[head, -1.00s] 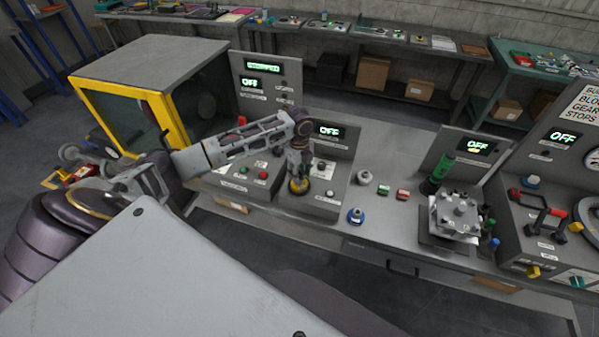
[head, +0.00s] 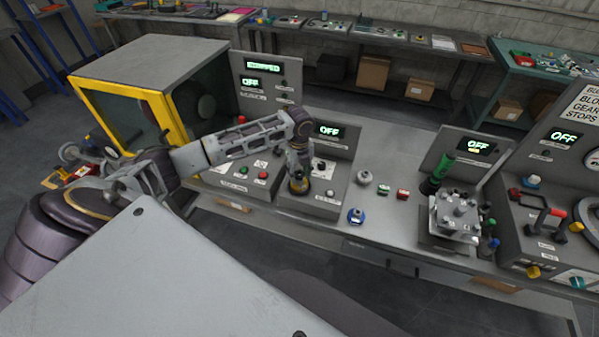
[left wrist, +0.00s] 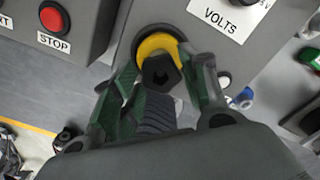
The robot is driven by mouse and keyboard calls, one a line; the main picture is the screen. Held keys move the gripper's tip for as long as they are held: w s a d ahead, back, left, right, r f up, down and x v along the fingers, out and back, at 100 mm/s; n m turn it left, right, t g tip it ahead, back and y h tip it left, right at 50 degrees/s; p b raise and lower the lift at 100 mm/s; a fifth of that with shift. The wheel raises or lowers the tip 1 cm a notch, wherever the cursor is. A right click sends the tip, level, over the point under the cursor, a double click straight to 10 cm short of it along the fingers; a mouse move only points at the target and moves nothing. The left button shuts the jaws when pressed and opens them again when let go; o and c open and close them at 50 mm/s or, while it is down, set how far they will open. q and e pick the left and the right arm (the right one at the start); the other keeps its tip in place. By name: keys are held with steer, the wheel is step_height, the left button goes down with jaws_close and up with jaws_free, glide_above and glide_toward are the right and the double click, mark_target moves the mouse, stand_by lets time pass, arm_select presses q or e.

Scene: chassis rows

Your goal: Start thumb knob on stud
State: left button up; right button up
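My left gripper (head: 298,182) is at the middle-left console, over a yellow round piece (left wrist: 160,45) with a black rim on the panel face. In the left wrist view its two fingers (left wrist: 165,75) stand apart on either side of a black, faceted knob-like piece (left wrist: 161,72) in front of the yellow disc. Yellow shows between this piece and the fingers, so they look open around it; contact cannot be told. A dark ribbed part lies below it. I cannot tell whether a stud is hidden beneath. My right gripper is not in view.
The red STOP button (left wrist: 53,18) and a VOLTS label (left wrist: 230,15) flank the spot. A blue-rimmed knob (head: 356,216) and a grey knob (head: 364,177) stand on the bench to the right. A metal fixture (head: 457,215) is farther right. The yellow-framed cabinet (head: 125,110) is left.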

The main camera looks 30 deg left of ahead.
arm_select(q)
steer(key=o, duration=0.3)
steer(key=shift+r, duration=0.15)
steer(key=shift+r, duration=5.9)
